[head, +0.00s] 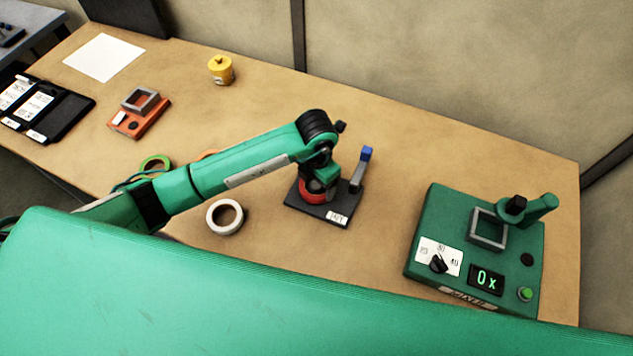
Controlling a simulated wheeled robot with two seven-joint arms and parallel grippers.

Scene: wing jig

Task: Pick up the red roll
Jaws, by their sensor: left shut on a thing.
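The red roll (312,196) sits low over a dark base plate (307,208) with a white label and a blue-tipped post (364,160) at its right. My left gripper (320,187) comes down on the roll from above and is shut on it. The gripper and wrist hide the roll's upper part and much of the fingers. I cannot tell whether the roll touches the plate. My right gripper is not in view.
A white roll (225,217) lies left of the plate; a green roll (156,164) and an orange roll (207,154) are partly hidden by my arm. A green mixer box (420,228) stands right. An orange device (153,120) and yellow pot (221,69) stand farther back.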

